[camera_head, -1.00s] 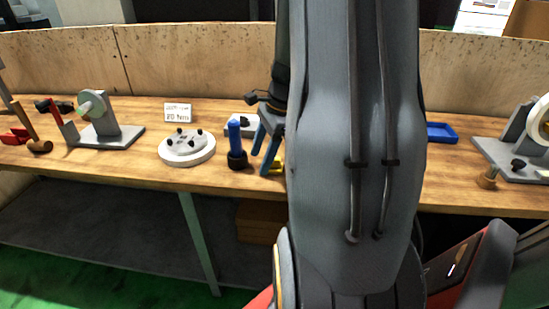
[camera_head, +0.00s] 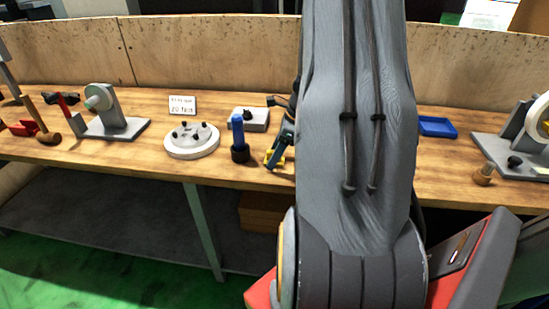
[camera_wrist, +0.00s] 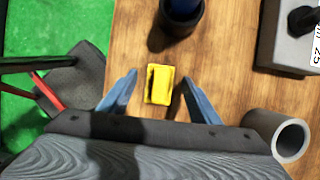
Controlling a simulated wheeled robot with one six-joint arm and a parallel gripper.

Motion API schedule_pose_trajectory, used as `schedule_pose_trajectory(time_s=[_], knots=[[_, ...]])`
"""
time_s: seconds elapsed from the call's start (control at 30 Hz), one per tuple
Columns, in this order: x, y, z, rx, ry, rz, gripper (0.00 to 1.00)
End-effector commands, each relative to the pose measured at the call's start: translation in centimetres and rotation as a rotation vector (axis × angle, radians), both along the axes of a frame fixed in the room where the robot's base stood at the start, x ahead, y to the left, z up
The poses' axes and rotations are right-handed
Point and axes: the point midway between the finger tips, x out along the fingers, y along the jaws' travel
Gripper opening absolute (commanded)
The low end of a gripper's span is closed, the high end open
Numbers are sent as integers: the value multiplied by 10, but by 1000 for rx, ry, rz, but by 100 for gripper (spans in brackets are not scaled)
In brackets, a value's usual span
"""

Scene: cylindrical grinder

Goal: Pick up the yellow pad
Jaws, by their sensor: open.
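The yellow pad (camera_wrist: 159,85) lies on the wooden table in the wrist view, a small block with a dark slot on its left side. My gripper (camera_wrist: 159,82) is open, with one blue finger on each side of the pad and a visible gap to both. In the head view, a bit of the yellow pad (camera_head: 279,161) shows by the fingers of my gripper (camera_head: 275,160). My arm hides much of that area.
A blue-topped dark cylinder (camera_head: 238,141) stands close to the pad. A grey block (camera_head: 252,119) and a round white plate (camera_head: 192,147) are nearby. A grey tube (camera_wrist: 289,139) lies at the wrist view's lower right. The table's front edge is close.

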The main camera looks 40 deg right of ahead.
Motion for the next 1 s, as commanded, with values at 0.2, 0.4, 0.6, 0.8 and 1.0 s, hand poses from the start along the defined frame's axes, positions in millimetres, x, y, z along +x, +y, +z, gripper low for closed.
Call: schedule_pose_trajectory(time_s=[0.2,0.4,0.6,0.8,1.0], knots=[[2,1,-5,-1,-1,1,57],[2,1,-5,-1,-1,1,40],[2,1,-4,-1,-1,1,12],[2,1,-4,-1,-1,1,12],[3,0,15,-4,-5,1,12]])
